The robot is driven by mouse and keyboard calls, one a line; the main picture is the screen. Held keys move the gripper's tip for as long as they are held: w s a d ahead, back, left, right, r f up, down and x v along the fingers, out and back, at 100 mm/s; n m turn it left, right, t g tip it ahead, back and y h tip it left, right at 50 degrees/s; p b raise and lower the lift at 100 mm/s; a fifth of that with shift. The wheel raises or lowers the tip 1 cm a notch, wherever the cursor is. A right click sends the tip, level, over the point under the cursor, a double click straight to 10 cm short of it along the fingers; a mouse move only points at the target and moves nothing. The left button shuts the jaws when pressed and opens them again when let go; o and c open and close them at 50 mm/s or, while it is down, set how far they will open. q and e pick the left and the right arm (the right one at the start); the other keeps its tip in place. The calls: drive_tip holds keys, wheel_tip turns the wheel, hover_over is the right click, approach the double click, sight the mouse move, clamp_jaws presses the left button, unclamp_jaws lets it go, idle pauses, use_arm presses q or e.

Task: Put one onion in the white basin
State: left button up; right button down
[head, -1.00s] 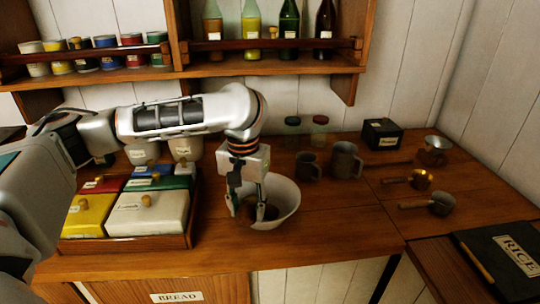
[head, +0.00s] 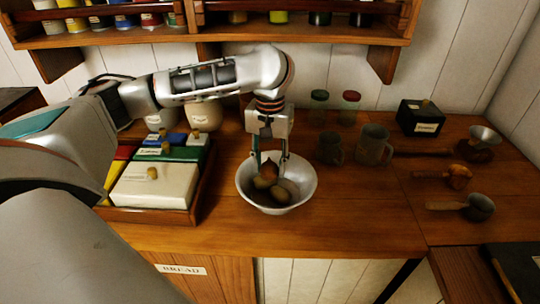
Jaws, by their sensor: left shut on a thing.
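The white basin (head: 244,190) stands on the wooden counter, left of the mugs. My left gripper (head: 270,163) points down over the basin, its two fingers shut on a brown onion (head: 269,171). The onion is at the basin's opening, in line with the inside of the bowl. Other roundish brown things (head: 288,191) lie in the basin below it; I cannot tell for sure what they are. Whether the held onion touches them is unclear. My right gripper is out of view.
A tray of lidded coloured boxes (head: 154,188) stands left of the basin. Two mugs (head: 373,146), two jars (head: 319,106) and a black box (head: 421,118) stand behind and right. The counter before the basin is clear.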

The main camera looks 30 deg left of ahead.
sight(270, 163)
use_arm(q)
drive_tip(key=shift+f, duration=0.3)
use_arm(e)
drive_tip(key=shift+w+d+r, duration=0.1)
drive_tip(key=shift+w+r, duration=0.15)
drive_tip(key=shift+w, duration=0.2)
use_arm(q)
drive_tip(key=o, duration=1.2)
drive_tip(key=shift+o, duration=0.2)
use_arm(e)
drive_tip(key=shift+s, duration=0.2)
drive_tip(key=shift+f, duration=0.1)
use_arm(q)
wheel_tip(270, 163, up, 12)
